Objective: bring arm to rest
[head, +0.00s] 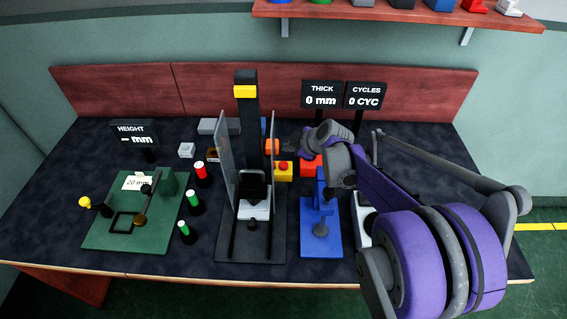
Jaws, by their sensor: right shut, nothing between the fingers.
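My right arm, purple and grey, comes in from the lower right and reaches over the right half of the dark table (100,230). Its grey right gripper (318,138) is at the far end of the arm, above the back middle of the table, in front of the display signs. It looks small and partly hidden by its own wrist; it is shut and holds nothing. The arm covers part of the blue fixture (321,232) and of the things behind it. My left gripper is not in view.
A tall black press (247,135) with clear side panels stands left of my right gripper. A green base plate (105,238) and several small cylinders stand further left. A wall shelf (390,13) hangs above.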

